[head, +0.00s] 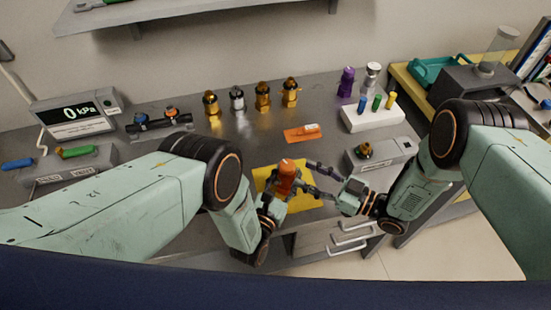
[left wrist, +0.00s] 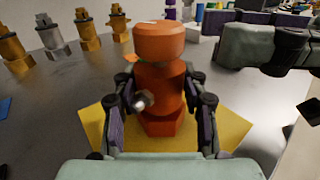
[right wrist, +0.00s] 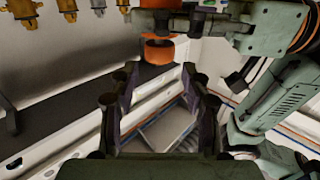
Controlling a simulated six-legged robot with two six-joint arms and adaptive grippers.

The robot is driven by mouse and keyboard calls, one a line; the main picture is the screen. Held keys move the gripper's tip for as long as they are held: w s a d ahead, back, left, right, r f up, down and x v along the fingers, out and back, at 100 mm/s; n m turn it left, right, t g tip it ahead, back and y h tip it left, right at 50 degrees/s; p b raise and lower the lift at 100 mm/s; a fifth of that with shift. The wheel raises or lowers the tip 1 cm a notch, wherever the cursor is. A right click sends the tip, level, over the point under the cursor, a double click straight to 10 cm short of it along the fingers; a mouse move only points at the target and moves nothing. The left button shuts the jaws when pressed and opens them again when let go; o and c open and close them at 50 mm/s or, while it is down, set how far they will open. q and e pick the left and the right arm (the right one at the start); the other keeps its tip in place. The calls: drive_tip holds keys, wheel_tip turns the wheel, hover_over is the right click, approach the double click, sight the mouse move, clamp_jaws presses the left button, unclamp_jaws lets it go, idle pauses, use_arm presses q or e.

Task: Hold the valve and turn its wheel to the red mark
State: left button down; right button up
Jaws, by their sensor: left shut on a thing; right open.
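The orange valve (head: 281,187) stands upright over the yellow mat (head: 262,172), with its round orange wheel (head: 286,165) on top. My left gripper (head: 279,196) is shut on the valve body; in the left wrist view its fingers flank the body (left wrist: 158,88) below the wheel (left wrist: 159,42). A small pale line shows on the wheel top. I cannot make out a red mark. My right gripper (head: 312,178) is open and empty, just right of the valve, fingers pointing at it. In the right wrist view the valve (right wrist: 158,50) lies beyond the fingertips, partly hidden.
Several gold and silver fittings (head: 263,96) stand at the back. An orange card (head: 301,133) lies behind the valve. A grey device (head: 380,154) and a white block (head: 371,117) with coloured pegs are at right. The pressure display (head: 70,114) is at left. Drawers are below the front edge.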

sight(287, 168)
drive_tip(key=x, duration=1)
drive_tip(key=shift+w+a, duration=0.1)
drive_tip(key=shift+w, duration=0.05)
clamp_jaws()
